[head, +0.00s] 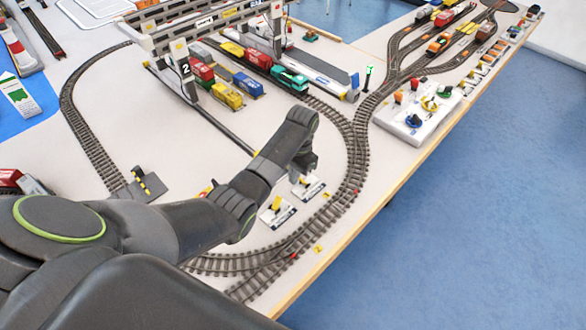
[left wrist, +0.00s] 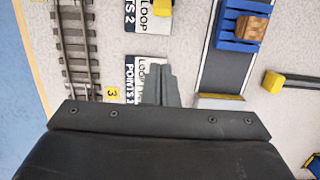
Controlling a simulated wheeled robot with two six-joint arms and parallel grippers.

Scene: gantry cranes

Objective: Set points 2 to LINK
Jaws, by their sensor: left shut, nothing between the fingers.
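The points 2 plate (head: 279,214) is a small white and dark switch plate with a yellow lever (head: 276,203), near the track. In the left wrist view this plate (left wrist: 146,46) is cut off by the top edge; "TS 2" and "LOOP" show, with the yellow lever (left wrist: 162,7) at the LOOP side. A second plate (head: 314,191), with its own yellow lever, lies just beyond it; the left wrist view shows it (left wrist: 131,70) partly covered by my fingers. My left gripper (head: 312,166) is shut and empty, above this second plate. My right gripper is out of view.
Curved track (head: 352,165) runs close to the plates, with the table edge (head: 370,215) beyond. A gantry crane (head: 186,70) and container wagons (head: 226,94) stand behind. A white panel with coloured knobs (head: 418,115) is at the right.

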